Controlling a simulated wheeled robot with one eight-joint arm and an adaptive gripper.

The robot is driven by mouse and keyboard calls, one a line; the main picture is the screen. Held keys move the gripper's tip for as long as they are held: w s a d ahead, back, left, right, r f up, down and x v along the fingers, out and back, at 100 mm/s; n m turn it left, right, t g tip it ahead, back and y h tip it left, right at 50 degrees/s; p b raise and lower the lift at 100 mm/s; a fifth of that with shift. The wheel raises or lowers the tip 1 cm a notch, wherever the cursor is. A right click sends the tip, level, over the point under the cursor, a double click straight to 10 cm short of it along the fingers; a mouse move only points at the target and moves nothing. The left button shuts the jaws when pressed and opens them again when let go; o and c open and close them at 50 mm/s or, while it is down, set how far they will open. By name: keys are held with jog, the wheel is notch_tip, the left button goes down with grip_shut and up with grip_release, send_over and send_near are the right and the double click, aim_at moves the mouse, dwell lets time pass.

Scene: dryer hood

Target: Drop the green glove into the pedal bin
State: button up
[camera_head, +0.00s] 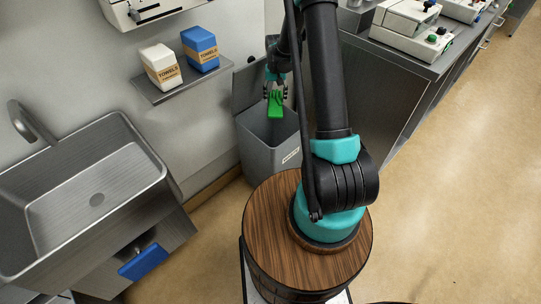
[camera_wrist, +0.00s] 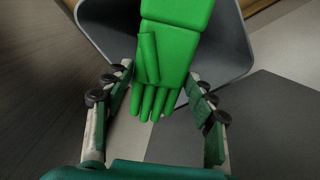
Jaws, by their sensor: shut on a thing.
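The green glove (camera_head: 275,104) hangs from my gripper (camera_head: 276,84) in the head view, in line with the mouth of the grey pedal bin (camera_head: 268,160). The bin's lid (camera_head: 247,84) stands up open at the back. In the wrist view the glove (camera_wrist: 178,45) lies between the fingers of my gripper (camera_wrist: 160,88), which is shut on it. The bin's rim (camera_wrist: 240,72) shows around and beyond the glove. The exact height of the glove over the rim is hard to tell.
A steel sink (camera_head: 90,190) stands at left. A shelf (camera_head: 155,92) with white (camera_head: 160,66) and blue (camera_head: 201,48) towel boxes is on the wall left of the bin. A steel counter (camera_head: 435,65) with several devices stands at right.

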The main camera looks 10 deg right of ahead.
jog(key=shift+f, duration=2.15)
jog(key=o, duration=1.2)
jog(key=shift+o, duration=0.2)
notch_tip(320, 180, up, 12)
jog(key=shift+r, duration=0.1)
